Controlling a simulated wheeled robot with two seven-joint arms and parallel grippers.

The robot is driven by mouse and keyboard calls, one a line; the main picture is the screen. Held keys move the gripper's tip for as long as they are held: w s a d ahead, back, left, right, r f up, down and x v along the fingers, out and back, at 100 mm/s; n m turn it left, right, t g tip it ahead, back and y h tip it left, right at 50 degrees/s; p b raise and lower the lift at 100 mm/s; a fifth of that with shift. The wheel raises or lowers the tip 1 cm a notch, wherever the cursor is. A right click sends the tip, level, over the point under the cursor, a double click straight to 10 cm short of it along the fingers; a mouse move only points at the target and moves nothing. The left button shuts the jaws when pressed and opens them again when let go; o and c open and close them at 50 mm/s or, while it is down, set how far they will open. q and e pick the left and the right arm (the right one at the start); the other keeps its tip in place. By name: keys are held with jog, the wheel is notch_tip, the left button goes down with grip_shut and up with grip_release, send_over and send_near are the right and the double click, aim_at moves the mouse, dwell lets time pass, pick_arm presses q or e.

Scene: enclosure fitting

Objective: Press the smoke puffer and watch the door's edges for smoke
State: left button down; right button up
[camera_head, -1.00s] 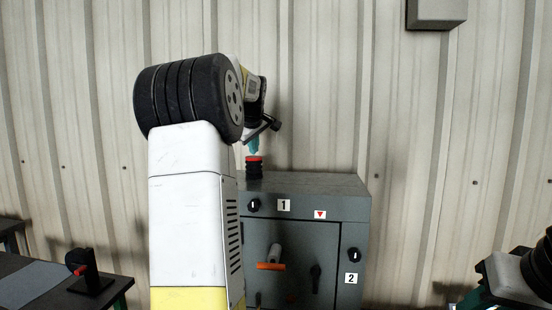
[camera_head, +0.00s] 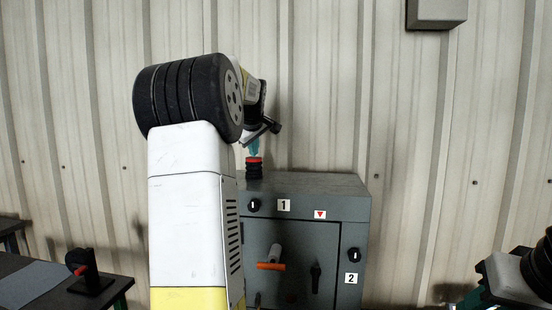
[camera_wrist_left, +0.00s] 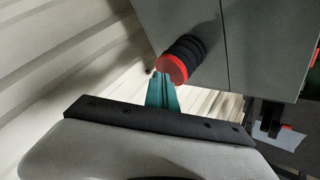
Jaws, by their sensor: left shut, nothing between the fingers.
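The smoke puffer (camera_head: 254,172) is a black ribbed bellows with a red cap, upright on top of the grey enclosure (camera_head: 320,184). My left gripper (camera_head: 254,151) is shut and empty, its teal fingertips at the red cap. In the left wrist view the fingertips (camera_wrist_left: 163,76) overlap the edge of the puffer's cap (camera_wrist_left: 173,69); I cannot tell whether they touch. The enclosure's door (camera_head: 298,246) is closed, with an orange-ended handle. My left arm hides the door's left side, and its bottom is out of frame. No smoke shows at the visible edges.
Black knobs (camera_head: 254,205) and labels 1 and 2 are on the enclosure's front. A dark table (camera_head: 55,295) with a small black and red device (camera_head: 88,271) stands at lower left. A corrugated wall is behind. Part of my right arm shows at lower right.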

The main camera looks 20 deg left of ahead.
aim_at(254, 159)
pick_arm(q)
jog(key=shift+f, duration=0.85)
dwell(0.4)
jog(key=shift+r, duration=1.65)
jog(key=shift+r, duration=2.5)
